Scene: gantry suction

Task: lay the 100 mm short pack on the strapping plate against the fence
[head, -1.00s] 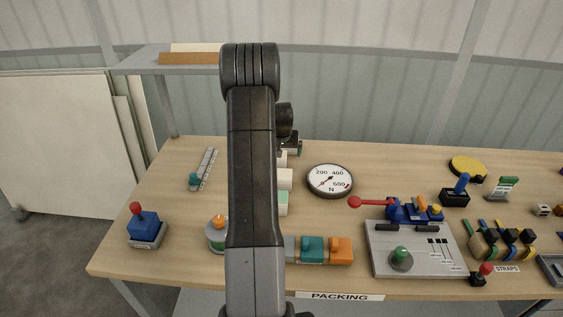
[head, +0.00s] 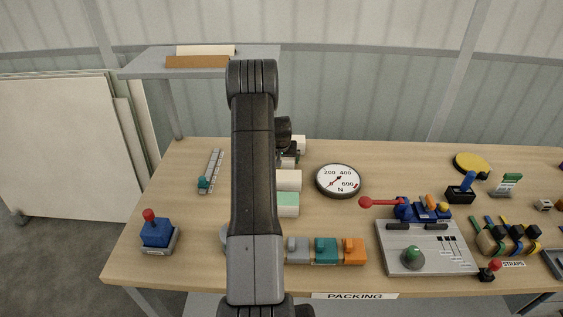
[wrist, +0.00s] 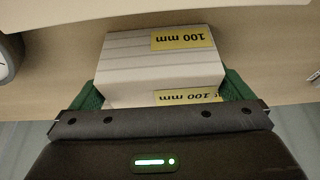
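In the wrist view the white short pack (wrist: 160,65) shows yellow "100 mm" labels, upside down in the picture. The green fingers of my gripper (wrist: 165,95) lie against its two sides, with no clear gap. In the head view my gripper (head: 290,150) is at the back of the table, mostly hidden by my arm. A white block (head: 299,144) shows just beside it. A grey plate (head: 389,262) with a green knob and slots lies at the front right; I cannot tell whether it is the strapping plate. No fence is clearly made out.
A round dial (head: 338,181) is right of my arm. A white block (head: 288,180) and a pale green block (head: 288,205) lie beside the arm. A blue tool with a red-knobbed lever (head: 405,208) stands behind the grey plate. Grey, teal (head: 326,250) and orange blocks line the front.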

